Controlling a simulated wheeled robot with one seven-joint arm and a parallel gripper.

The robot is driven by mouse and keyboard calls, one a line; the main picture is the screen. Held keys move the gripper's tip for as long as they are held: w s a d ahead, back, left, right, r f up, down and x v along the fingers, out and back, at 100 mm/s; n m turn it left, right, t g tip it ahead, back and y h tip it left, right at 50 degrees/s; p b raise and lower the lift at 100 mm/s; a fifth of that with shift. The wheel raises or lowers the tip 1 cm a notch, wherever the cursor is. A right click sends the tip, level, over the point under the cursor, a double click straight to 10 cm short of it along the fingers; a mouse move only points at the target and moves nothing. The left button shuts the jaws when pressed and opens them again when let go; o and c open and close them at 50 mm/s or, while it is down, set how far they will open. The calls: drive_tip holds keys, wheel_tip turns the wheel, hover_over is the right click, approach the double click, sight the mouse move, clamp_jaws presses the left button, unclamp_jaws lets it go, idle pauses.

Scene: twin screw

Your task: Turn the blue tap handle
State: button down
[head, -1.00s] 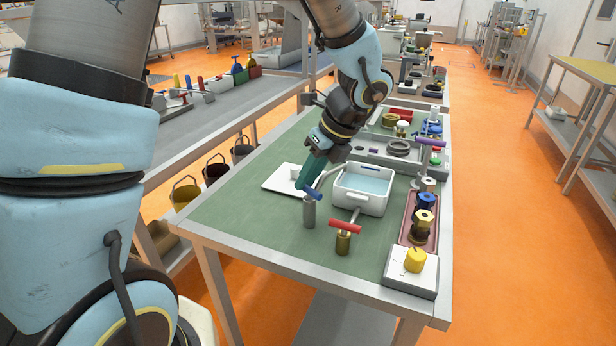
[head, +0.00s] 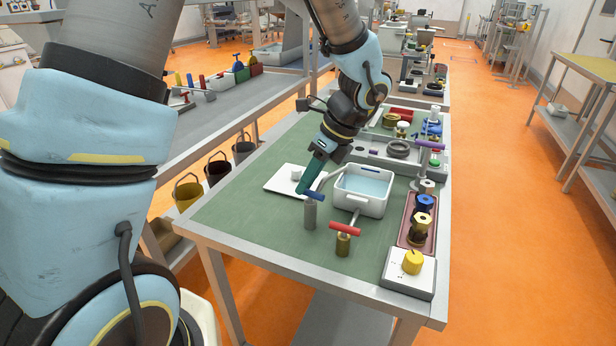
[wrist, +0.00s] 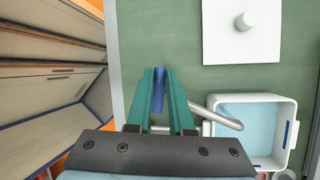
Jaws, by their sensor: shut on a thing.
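The blue tap handle (head: 316,197) is a short bar on top of a grey tap post (head: 310,216), at the front middle of the green bench top. A pale spout runs from the tap toward the white basin (head: 350,200). My gripper (head: 305,190) reaches down from behind, its teal fingers at the handle's left end. In the wrist view, the blue handle (wrist: 159,84) lies between the two fingertips (wrist: 160,76), and the gripper is shut on it. The fingers partly hide the handle and post.
A second tap with a red handle (head: 345,229) stands just right of the blue one. A white plate with a knob (head: 296,174) lies behind and left. A yellow knob on a box (head: 412,262) and a tray of fittings (head: 405,236) fill the right edge.

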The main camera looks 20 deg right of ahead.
drive_tip(key=c, duration=1.1)
unclamp_jaws()
drive_tip(key=b+v, duration=0.2)
drive_tip(key=v, duration=0.8)
drive_tip(key=shift+d+r, duration=0.25)
drive_tip(key=shift+r, duration=0.1)
